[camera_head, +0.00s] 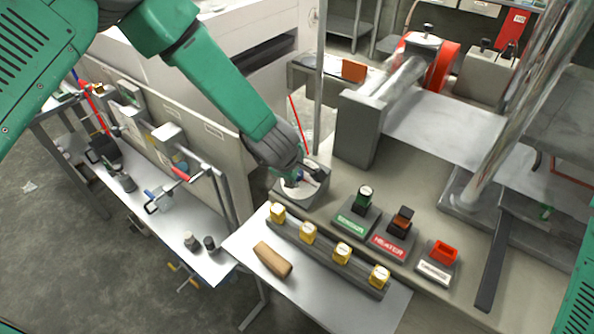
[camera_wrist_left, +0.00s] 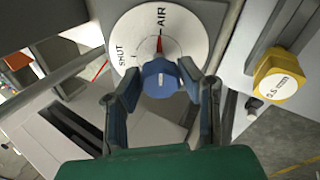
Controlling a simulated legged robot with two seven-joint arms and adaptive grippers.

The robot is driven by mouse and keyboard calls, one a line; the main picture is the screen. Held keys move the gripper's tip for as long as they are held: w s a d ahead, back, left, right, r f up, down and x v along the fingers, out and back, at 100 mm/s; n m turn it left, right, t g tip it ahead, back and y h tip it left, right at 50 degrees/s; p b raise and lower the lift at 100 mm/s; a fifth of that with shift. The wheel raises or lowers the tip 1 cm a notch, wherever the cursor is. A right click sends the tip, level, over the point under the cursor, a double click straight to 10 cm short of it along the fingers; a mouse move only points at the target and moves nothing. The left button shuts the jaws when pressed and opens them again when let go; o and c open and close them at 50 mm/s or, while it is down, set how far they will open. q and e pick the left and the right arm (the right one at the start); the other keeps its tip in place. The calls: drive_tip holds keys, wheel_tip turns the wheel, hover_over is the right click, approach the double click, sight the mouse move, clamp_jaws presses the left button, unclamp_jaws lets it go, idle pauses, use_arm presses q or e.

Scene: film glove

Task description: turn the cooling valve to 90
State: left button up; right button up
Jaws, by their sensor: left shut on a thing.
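The cooling valve is a blue knob (camera_wrist_left: 161,79) on a round white dial (camera_wrist_left: 188,28) marked "SHUT" and "AIR". In the left wrist view a red pointer stands just above the knob, close to a dark mark below "AIR". My left gripper (camera_wrist_left: 158,84) has a finger on each side of the knob and is shut on it. In the head view the dial (camera_head: 299,193) sits on a grey block at the table's back left, and my left gripper (camera_head: 299,178) largely hides the knob. My right gripper is not in view.
Several yellow knobs (camera_head: 342,253) line a dark rail in front of the dial. A wooden block (camera_head: 272,260) lies nearer. To the right stand a green-labelled switch (camera_head: 357,216), a "HEATER" switch (camera_head: 393,238) and a red switch (camera_head: 440,255). A metal post (camera_head: 525,100) rises further right.

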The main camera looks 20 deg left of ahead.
use_arm(q)
drive_tip(key=shift+a+m, duration=0.1)
drive_tip(key=shift+m, duration=0.2)
idle(0.4)
drive_tip(key=o, duration=1.1)
drive_tip(key=shift+s+r, duration=0.1)
drive_tip(key=shift+r, duration=0.25)
drive_tip(key=v, duration=1.1)
